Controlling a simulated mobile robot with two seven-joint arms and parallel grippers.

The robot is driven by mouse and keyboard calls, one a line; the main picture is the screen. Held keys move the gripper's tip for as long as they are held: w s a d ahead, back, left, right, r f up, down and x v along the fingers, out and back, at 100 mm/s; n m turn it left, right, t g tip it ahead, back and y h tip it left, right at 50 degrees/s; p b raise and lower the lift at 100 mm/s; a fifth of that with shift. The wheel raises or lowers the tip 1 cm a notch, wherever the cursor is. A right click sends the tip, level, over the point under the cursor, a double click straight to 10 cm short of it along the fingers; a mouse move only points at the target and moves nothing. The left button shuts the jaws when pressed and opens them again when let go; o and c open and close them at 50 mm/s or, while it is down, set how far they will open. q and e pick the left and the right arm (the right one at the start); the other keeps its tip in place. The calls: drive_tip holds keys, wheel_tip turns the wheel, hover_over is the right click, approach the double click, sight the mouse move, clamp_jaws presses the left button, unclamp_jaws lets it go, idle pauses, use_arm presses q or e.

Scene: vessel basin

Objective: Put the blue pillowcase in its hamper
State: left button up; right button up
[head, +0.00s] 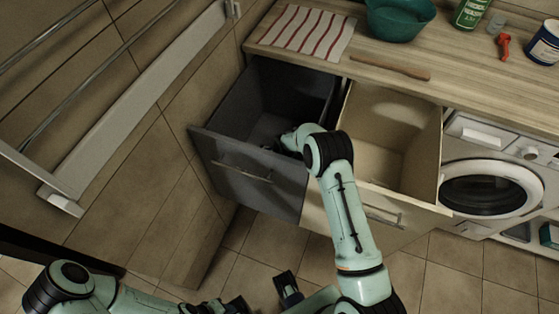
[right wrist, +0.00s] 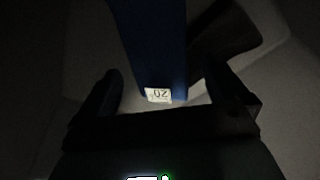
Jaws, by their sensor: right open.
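The right arm reaches into the pulled-out dark grey hamper drawer (head: 250,172). My right gripper (head: 278,146) is low inside it, mostly in shadow. In the right wrist view its fingers (right wrist: 180,98) are open. A blue cloth strip (right wrist: 150,40), which looks like the blue pillowcase, hangs between and beyond them, with a small white numbered tag (right wrist: 158,95) at its end. I cannot tell whether the fingers touch it. My left gripper (head: 235,306) is at the bottom edge, partly cut off; its opening is unclear.
A cream hamper drawer (head: 425,150) stands open to the right, looking empty. A washing machine (head: 490,190) is beside it. The counter (head: 460,85) above holds a striped cloth (head: 307,32), a teal bowl (head: 398,18) and a wooden utensil (head: 390,67). A drying rack (head: 130,105) is at left.

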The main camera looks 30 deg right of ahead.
drive_tip(key=v, duration=0.7)
idle(0.3)
